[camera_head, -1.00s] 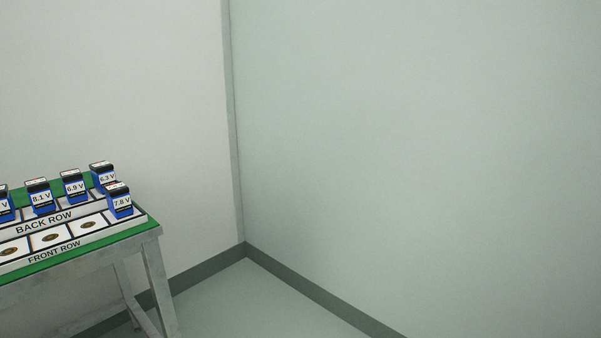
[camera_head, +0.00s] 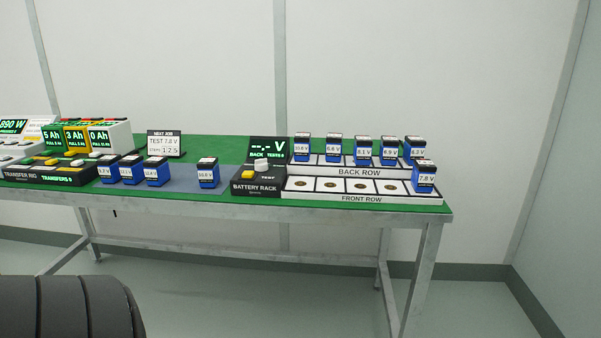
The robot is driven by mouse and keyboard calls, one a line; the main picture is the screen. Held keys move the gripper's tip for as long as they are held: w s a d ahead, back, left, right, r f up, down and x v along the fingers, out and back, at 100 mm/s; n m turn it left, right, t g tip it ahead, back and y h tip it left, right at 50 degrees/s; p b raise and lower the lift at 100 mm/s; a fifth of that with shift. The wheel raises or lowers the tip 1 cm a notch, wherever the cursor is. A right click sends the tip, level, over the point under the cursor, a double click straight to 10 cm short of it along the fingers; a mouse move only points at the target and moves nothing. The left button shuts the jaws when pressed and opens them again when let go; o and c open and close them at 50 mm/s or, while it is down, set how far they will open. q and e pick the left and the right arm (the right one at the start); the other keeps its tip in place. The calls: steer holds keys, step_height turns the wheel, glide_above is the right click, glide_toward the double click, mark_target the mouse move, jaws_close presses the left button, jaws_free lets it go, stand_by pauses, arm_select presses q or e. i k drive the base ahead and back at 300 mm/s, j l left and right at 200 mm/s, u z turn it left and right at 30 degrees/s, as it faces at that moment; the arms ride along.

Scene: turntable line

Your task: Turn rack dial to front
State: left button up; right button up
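The battery rack control box (camera_head: 257,189) stands on the green-topped table, with a white dial (camera_head: 262,166) and a yellow button (camera_head: 247,174). Its display (camera_head: 268,148) behind reads "--.- V" and "BACK". To its right is the rack, with a back row (camera_head: 345,171) holding several blue batteries and a front row (camera_head: 330,193) of mostly empty slots. One 7.8 V battery (camera_head: 424,177) stands at the right end of the front row. Neither gripper is in view.
Several loose blue batteries (camera_head: 157,171) stand left of the control box. A "NEXT JOB" sign (camera_head: 165,145) reads "TEST 7.8 V". A transfer rig (camera_head: 45,173) is at the far left. A dark rounded part of mine (camera_head: 70,306) shows at the lower left. Floor before the table is clear.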

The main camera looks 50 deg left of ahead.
mark_target(261, 165)
steer(key=u, duration=1.35)
